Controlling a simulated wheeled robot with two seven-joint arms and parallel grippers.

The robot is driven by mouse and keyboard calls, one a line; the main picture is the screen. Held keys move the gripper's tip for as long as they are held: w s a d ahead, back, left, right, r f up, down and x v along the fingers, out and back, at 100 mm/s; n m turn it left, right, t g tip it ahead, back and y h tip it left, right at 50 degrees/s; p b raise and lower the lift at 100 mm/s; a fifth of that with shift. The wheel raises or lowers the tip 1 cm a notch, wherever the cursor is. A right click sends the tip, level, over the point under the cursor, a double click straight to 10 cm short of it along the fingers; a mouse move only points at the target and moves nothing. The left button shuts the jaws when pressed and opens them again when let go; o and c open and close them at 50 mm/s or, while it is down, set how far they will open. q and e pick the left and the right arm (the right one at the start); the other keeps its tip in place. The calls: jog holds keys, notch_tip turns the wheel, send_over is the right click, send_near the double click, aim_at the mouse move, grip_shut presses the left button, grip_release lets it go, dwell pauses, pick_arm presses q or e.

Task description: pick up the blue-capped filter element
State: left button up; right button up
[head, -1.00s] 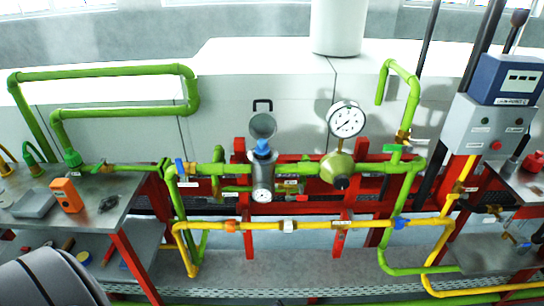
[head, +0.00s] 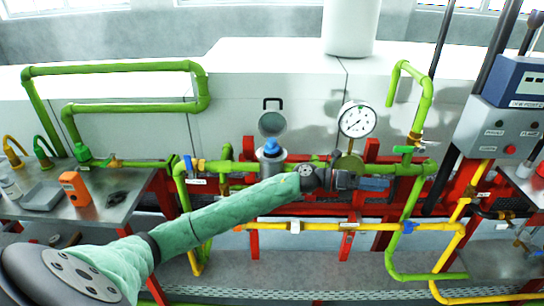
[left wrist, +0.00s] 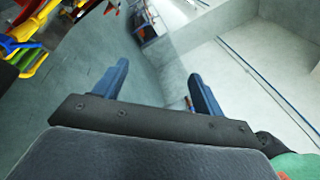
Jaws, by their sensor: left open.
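The blue-capped filter element (head: 270,147) stands upright in the open top of the grey filter housing (head: 268,170) on the green pipe line; mainly its cap shows. The housing's round lid (head: 271,123) is tipped up behind it. My left gripper (head: 374,184) is to the right of the housing, in front of the pipe below the gauge, with its blue fingers pointing right. In the left wrist view my left gripper (left wrist: 163,82) is open and empty, with floor and wall beyond it. My left forearm hides the lower housing. My right gripper is not in view.
A pressure gauge (head: 356,120) stands above my left gripper. Green pipes (head: 135,108) and yellow pipes (head: 330,228) run around the red frame. A metal table (head: 100,215) with an orange device (head: 75,188) is at left. A grey control box (head: 497,128) is at right.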

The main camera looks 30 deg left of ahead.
pick_arm(q)
jog(key=a+r+m+g+y, duration=0.1)
jog(key=a+m+g+y, duration=0.4)
jog(key=m, duration=0.2)
notch_tip(320, 180, up, 9)
jog(key=m+y, duration=0.3)
jog(key=y, duration=1)
send_over(272, 139)
jog(key=shift+s+d+f+g, duration=0.2)
jog(key=shift+s+d+g, duration=0.1)
jog(key=shift+s, duration=0.1)
jog(key=shift+a, duration=0.2)
jog(key=shift+f, duration=0.6)
jog(key=shift+f+p, duration=0.3)
jog(key=shift+f, duration=0.1)
jog(key=f+p, duration=0.2)
jog(key=f, duration=0.1)
jog(key=f+p, duration=0.1)
jog(key=shift+w+f, duration=0.35)
jog(key=shift+f, duration=0.4)
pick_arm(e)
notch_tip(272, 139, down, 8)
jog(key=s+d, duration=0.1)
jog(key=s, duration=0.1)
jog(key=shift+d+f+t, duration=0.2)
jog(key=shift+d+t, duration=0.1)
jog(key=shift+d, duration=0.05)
